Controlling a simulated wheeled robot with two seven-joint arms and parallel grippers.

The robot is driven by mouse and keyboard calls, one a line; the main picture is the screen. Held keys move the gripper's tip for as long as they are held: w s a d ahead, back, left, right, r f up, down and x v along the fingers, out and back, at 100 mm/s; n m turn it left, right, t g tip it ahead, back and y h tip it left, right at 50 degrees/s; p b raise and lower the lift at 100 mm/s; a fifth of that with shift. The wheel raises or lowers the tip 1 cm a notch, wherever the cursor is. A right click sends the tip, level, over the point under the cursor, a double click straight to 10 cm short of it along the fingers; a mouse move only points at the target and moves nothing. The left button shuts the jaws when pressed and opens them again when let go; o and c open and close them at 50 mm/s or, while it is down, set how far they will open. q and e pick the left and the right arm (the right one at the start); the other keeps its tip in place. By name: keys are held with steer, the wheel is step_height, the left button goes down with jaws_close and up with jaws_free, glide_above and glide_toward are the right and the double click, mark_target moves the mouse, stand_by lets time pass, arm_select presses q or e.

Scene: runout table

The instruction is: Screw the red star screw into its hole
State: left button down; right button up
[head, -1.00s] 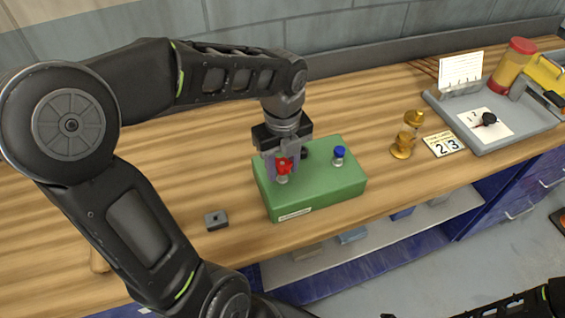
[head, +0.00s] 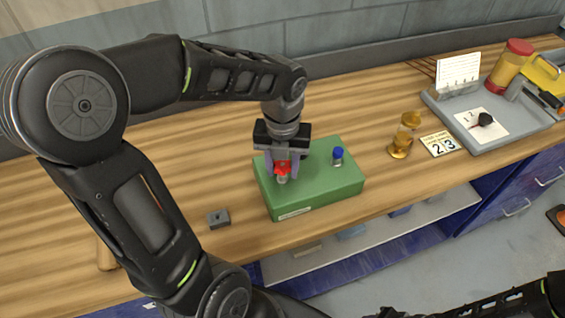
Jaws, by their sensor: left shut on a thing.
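The red star screw (head: 282,169) stands upright at the left part of the green block (head: 325,189). My left gripper (head: 283,172) points down from above and is shut on the red head, one finger on either side. A pale metal part of the screw shows below the head, against the block. The hole under it is hidden. A blue-headed screw (head: 338,155) stands upright on the block's right part. My right gripper cannot be made out; only a dark piece of my right arm shows at the bottom right.
A small grey block with a hole (head: 218,218) lies left of the green block. A brass object (head: 402,144), a number card (head: 441,144) and a grey tray (head: 508,140) are to the right. The wood between the green block and the brass object is clear.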

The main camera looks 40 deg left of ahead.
arm_select(q)
steer(key=shift+r+m, duration=0.1)
steer(key=shift+m, duration=1.1)
steer(key=c, duration=0.8)
jaws_free()
step_height(320, 180, up, 8)
steer(key=shift+f+b, duration=0.15)
steer(key=shift+b, duration=0.15)
